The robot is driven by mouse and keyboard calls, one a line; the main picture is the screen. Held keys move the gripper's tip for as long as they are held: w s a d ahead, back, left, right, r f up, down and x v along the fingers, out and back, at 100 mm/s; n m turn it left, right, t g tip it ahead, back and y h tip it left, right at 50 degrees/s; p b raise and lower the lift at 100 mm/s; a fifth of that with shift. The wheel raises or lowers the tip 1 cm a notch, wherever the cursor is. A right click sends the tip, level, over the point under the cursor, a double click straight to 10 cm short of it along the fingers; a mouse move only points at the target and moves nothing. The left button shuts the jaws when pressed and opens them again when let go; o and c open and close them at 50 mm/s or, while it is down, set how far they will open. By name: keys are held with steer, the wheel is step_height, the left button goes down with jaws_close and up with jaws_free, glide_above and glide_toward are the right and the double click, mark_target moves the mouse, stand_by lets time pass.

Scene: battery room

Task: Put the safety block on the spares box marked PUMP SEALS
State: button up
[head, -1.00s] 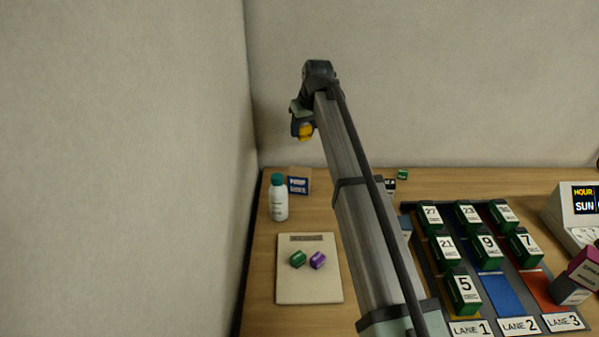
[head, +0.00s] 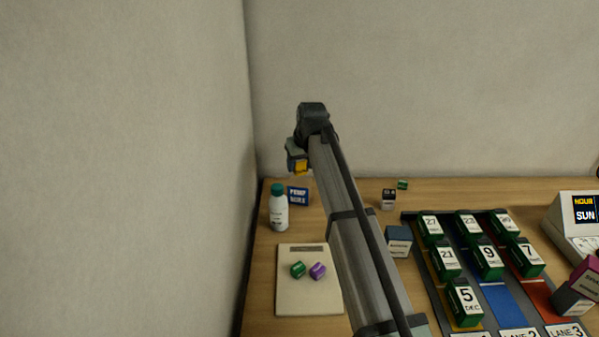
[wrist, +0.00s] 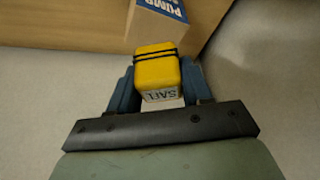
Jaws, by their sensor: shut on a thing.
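My gripper (head: 297,165) is shut on the yellow safety block (wrist: 157,70), which has dark bands and a white label reading "SAFE" in part. The block (head: 300,169) also shows small under the gripper in the head view. The spares box (head: 297,196) with a blue PUMP SEALS label stands at the back left of the table, below the gripper in the head view. In the wrist view the box (wrist: 172,22) lies just beyond the block, partly cut off by the top edge. The block is held in the air; its exact height over the box is hard to tell.
A white bottle with a green cap (head: 278,208) stands beside the box. A beige board (head: 296,300) holds a green and a purple block. Several numbered green blocks stand in lanes (head: 495,292) at right. A wall (head: 130,170) rises close on the left.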

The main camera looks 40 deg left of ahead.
mark_target(300, 171)
steer(key=shift+f, duration=1.6)
steer(key=shift+f, duration=0.1)
steer(key=o, duration=1.1)
steer(key=v, duration=1.2)
steer(key=shift+s+d, duration=0.1)
